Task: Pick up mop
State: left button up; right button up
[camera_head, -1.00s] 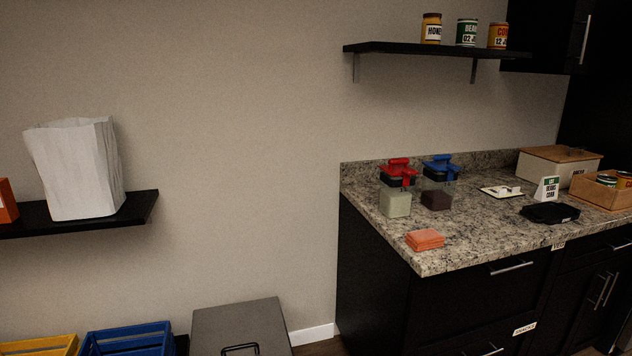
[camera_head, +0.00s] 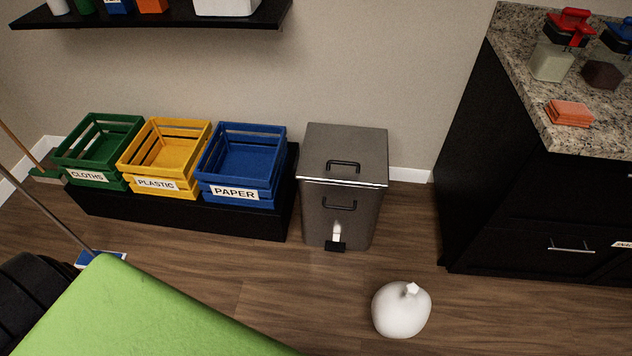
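A long grey handle (camera_head: 45,212) runs in from the left edge down to a flat blue head with a pale edge (camera_head: 100,258) on the floor; it looks like the mop. Its upper end is out of view, and the green surface in front may hide part of the head. A second tool with a wooden handle and a green head (camera_head: 47,175) stands farther back by the wall, and looks like a broom. Neither of my grippers can be made out in this view.
A light green surface (camera_head: 150,315) fills the lower left foreground. Green, yellow and blue crates (camera_head: 242,185) sit on a low black stand. A grey lidded bin (camera_head: 340,215) and a white tied bag (camera_head: 400,310) stand right of it. Wooden floor between them is clear.

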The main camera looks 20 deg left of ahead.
aim_at(87, 254)
jog(key=k+j+u, duration=0.1)
jog(key=u, duration=2.45)
jog(key=i+z, duration=0.2)
jog(key=i, duration=0.25)
